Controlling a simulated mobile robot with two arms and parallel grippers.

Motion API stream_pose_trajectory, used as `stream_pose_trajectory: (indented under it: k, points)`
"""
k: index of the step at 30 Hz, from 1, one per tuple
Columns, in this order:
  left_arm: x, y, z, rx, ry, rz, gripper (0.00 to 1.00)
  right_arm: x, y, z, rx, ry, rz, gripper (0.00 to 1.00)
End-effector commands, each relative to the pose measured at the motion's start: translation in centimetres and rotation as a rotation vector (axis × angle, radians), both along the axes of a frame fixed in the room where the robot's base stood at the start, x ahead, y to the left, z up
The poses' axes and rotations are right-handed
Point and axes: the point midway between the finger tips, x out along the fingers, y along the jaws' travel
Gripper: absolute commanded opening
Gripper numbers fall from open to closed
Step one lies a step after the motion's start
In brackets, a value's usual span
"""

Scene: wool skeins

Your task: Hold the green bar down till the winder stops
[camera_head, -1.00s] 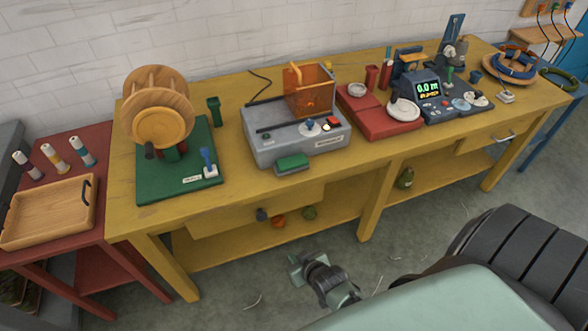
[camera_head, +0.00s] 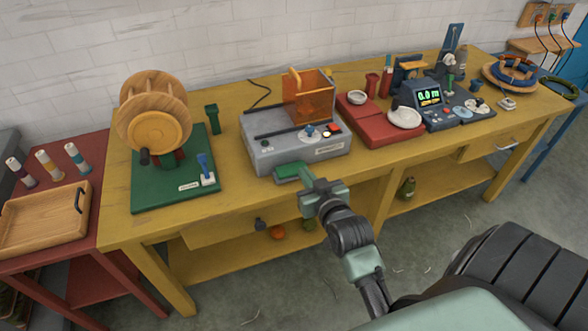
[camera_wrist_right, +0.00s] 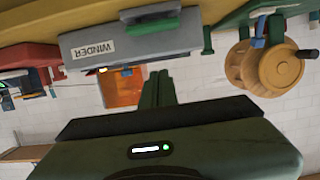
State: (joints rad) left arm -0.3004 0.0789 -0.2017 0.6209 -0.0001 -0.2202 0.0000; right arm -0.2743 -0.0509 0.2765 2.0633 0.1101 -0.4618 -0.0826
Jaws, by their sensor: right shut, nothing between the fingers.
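The winder is a grey box (camera_head: 288,151) on the yellow bench, with an orange see-through guard (camera_head: 309,98) on top. The green bar (camera_head: 288,173) sticks out low at its front. My right gripper (camera_head: 306,178) is shut and empty, its tips close by the bar's right end. The gripper covers part of that end, and I cannot tell whether they touch. The right wrist view is upside down: the shut fingers (camera_wrist_right: 157,88) point towards the winder front (camera_wrist_right: 130,47), and the bar (camera_wrist_right: 152,12) shows beyond their tips with an apparent gap. My left gripper is not in view.
A wooden reel (camera_head: 155,112) stands on a green base (camera_head: 170,198) to the left. A red tray (camera_head: 378,130) and a console with a lit display (camera_head: 429,97) stand to the right. Open floor lies in front of the bench.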

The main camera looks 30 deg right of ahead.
Motion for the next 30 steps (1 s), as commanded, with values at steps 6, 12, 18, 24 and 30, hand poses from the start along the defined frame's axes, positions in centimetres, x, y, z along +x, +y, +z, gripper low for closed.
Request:
stream_pose_trajectory:
  k: [6, 12, 18, 24, 30]
  points:
    - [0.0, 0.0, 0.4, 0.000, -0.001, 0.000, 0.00, 4.1, -1.0, -0.8, -0.001, -0.002, 0.000, 0.00]
    - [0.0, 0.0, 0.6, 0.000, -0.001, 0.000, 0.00, 8.1, -2.0, -1.9, -0.001, -0.001, 0.000, 0.00]
    - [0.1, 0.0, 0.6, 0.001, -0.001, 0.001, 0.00, 8.4, -2.0, -4.9, 0.000, 0.003, 0.000, 0.00]
    - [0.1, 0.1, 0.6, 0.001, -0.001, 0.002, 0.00, 8.4, -2.0, -6.0, -0.001, -0.001, 0.000, 0.00]
    - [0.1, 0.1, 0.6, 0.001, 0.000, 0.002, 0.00, 8.4, -2.0, -6.1, -0.001, -0.001, 0.000, 0.00]
